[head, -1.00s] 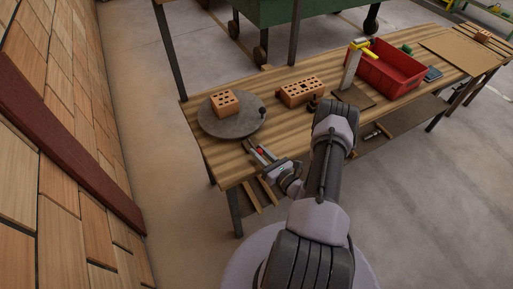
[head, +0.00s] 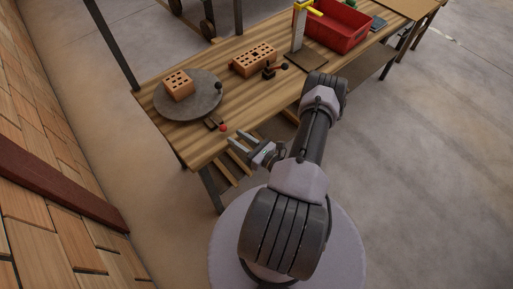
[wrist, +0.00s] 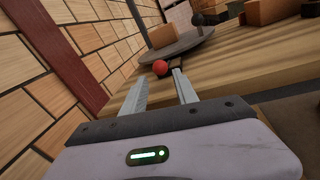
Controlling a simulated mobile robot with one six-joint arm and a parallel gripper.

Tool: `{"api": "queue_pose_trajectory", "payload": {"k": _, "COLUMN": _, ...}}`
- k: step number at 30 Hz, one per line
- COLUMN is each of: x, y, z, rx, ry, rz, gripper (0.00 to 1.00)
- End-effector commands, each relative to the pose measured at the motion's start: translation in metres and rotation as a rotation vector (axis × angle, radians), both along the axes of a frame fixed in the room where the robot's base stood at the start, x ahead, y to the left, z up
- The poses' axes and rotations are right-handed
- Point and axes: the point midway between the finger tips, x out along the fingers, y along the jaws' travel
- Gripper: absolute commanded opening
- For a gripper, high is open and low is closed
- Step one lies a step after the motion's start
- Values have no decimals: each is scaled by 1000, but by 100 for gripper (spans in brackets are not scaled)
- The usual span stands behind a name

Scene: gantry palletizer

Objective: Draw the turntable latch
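The turntable (head: 203,101) is a round grey disc on the near left end of the wooden table. The latch is a small dark slide (head: 211,121) at its near edge with a red ball knob (head: 223,127) on its outer end. In the wrist view the red knob (wrist: 160,68) shows just beyond the fingertips, about midway across the gap. My gripper (head: 236,138) is open and empty, its fingers pointing at the knob but apart from it. The fingers also show in the wrist view (wrist: 157,82). How far the latch is drawn I cannot tell.
A holed brick (head: 178,85) lies on the turntable, near a black knob (head: 218,86) at its rim. Another brick (head: 254,60), a black clamp-like part (head: 269,72) and a red bin (head: 338,27) stand farther right on the table (head: 150,92). A brick wall (head: 40,140) is at left.

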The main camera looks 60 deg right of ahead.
Motion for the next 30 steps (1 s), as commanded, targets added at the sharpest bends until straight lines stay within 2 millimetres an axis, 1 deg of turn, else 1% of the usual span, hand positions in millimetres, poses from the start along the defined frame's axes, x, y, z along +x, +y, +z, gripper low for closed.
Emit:
{"api": "queue_pose_trajectory", "payload": {"k": 1, "x": -18, "y": -1, "z": 3, "rx": 1, "ry": 0, "rz": -10, "gripper": 35}}
{"api": "queue_pose_trajectory", "payload": {"k": 3, "x": -41, "y": -1, "z": 2, "rx": 1, "ry": 0, "rz": -10, "gripper": 35}}
{"api": "queue_pose_trajectory", "payload": {"k": 6, "x": -69, "y": 1, "z": 2, "rx": -2, "ry": 0, "rz": -8, "gripper": 35}}
{"api": "queue_pose_trajectory", "payload": {"k": 9, "x": -89, "y": 2, "z": 1, "rx": -2, "ry": -1, "rz": -5, "gripper": 35}}
{"api": "queue_pose_trajectory", "payload": {"k": 12, "x": -100, "y": 4, "z": 0, "rx": -1, "ry": 0, "rz": -3, "gripper": 35}}
{"api": "queue_pose_trajectory", "payload": {"k": 16, "x": -104, "y": 5, "z": 0, "rx": -2, "ry": 0, "rz": 1, "gripper": 35}}
{"api": "queue_pose_trajectory", "payload": {"k": 26, "x": -104, "y": 5, "z": 0, "rx": -2, "ry": 0, "rz": 1, "gripper": 35}}
{"api": "queue_pose_trajectory", "payload": {"k": 28, "x": -100, "y": 4, "z": 6, "rx": -19, "ry": 3, "rz": 33, "gripper": 35}}
{"api": "queue_pose_trajectory", "payload": {"k": 29, "x": -95, "y": 5, "z": 13, "rx": -39, "ry": 6, "rz": 73, "gripper": 35}}
{"api": "queue_pose_trajectory", "payload": {"k": 30, "x": -85, "y": 7, "z": 28, "rx": -79, "ry": 16, "rz": 157, "gripper": 35}}
